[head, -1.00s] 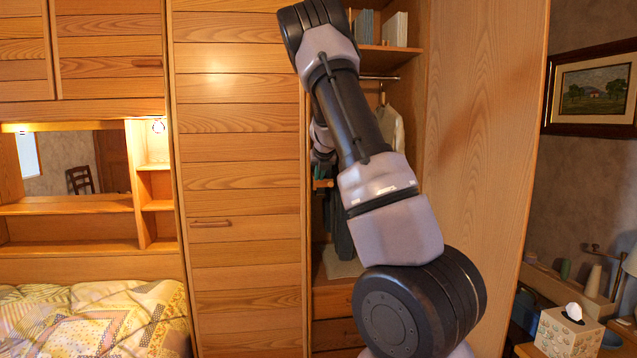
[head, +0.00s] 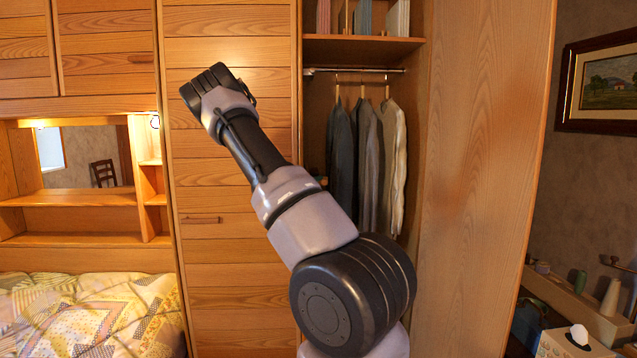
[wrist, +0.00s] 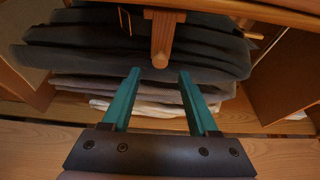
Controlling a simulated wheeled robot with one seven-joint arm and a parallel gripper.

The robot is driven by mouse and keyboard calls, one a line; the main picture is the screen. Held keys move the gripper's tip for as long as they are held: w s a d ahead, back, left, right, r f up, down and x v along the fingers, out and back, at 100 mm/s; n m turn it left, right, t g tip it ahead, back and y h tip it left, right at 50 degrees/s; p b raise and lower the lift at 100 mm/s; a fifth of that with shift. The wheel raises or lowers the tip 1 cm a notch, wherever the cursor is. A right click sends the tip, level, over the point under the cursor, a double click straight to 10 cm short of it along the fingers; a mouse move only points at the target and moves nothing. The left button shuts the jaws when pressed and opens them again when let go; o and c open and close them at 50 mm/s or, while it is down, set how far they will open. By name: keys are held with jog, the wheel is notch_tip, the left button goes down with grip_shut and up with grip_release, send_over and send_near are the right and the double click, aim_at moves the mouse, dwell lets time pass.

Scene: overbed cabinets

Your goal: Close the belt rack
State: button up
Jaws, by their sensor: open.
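A wooden bar with a rounded end (wrist: 162,40), which looks like part of the belt rack, shows at the top centre of the wrist view. It points toward me, and a thin brass-coloured loop (wrist: 125,20) shows to its left. My gripper (wrist: 159,75) is open and empty. Its two teal fingers are spread, with the bar's end just above the gap between their tips; I cannot tell whether they touch it. In the head view my arm hides the gripper, and I cannot make out the rack.
The open wardrobe has several garments (head: 365,150) hanging from a rail (head: 355,70) under a shelf (head: 360,45). Dark cloth (wrist: 140,45) lies close beyond my fingers. A closed wooden door (head: 230,290) stands left of the opening, and a side panel (head: 480,180) stands right.

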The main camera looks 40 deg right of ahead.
jog(key=x, duration=1)
jog(key=shift+w+d, duration=0.1)
jog(key=shift+d, duration=0.05)
jog(key=shift+c, duration=0.3)
grip_shut()
dwell(0.8)
